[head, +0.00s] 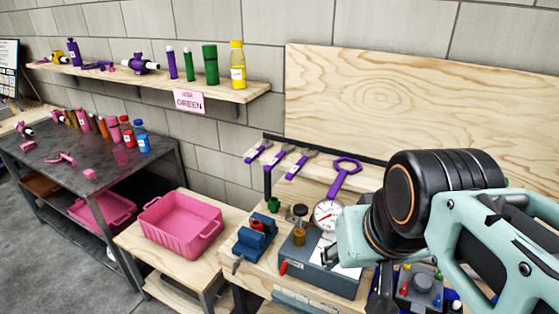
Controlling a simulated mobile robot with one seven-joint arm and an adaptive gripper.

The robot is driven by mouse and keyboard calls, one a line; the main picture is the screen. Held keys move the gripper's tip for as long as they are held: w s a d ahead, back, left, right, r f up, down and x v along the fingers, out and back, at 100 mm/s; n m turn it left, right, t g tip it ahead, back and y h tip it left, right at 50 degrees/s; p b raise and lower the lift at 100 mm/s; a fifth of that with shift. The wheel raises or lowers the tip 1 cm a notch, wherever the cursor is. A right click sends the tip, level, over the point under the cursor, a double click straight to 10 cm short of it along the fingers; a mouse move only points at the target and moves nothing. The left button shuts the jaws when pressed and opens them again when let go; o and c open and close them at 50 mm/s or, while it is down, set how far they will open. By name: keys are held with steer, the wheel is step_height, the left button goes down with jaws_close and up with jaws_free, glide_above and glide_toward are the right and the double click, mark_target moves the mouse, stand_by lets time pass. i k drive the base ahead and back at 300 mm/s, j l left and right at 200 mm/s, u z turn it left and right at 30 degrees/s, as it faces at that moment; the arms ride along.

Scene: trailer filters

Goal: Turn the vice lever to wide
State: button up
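A small blue vice (254,239) sits on the wooden workbench, left of a grey box with a gauge. A red part shows between its jaws. A short grey lever (237,266) seems to stick out at its lower front left; its setting and any "wide" mark are too small to read. My arm comes in from the right and covers part of the bench. Dark parts of my gripper (382,292) show below the arm at the bottom edge, right of the vice and apart from it. I cannot tell the fingers' opening.
The grey gauge box (318,275) with a red handle stands between vice and gripper. Purple wrenches (296,165) hang at the back. A pink bin (181,226) is left on a lower table.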

mark_target(236, 264)
steer(key=i+j+z, duration=0.25)
steer(key=j+z, duration=0.25)
steer(key=j, duration=0.2)
steer(key=i+j+z, duration=0.25)
steer(key=j, duration=0.2)
steer(key=j+z, duration=0.25)
steer(key=j, duration=0.15)
steer(key=u, duration=0.9)
steer(key=k+j+z, duration=0.1)
steer(key=j+z, duration=0.15)
